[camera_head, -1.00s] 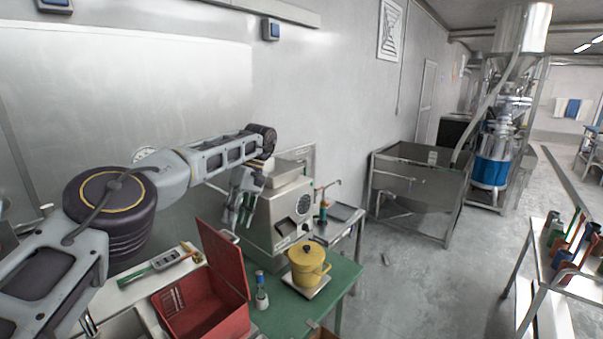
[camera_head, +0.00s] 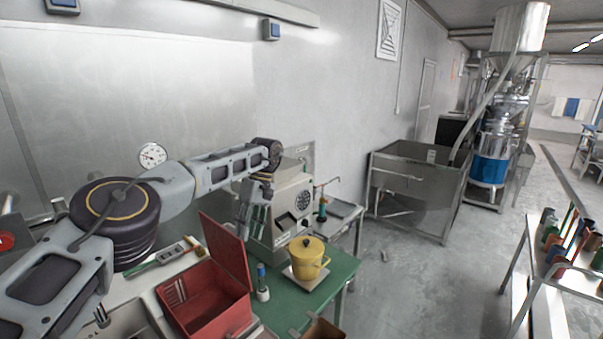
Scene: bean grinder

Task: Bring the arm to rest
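My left arm (camera_head: 133,215) comes in from the left and reaches over the bench. Its gripper (camera_head: 251,232) hangs down in front of the left side of the pale bean grinder (camera_head: 292,203). The fingers look apart, with nothing held between them. I cannot tell whether the gripper touches the grinder. My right gripper is not in view.
A yellow lidded pot (camera_head: 307,262) stands on a small plate on the green table (camera_head: 340,268). An open red box (camera_head: 205,300) and a small bottle (camera_head: 262,284) are close by. A metal bin (camera_head: 415,195) stands farther back.

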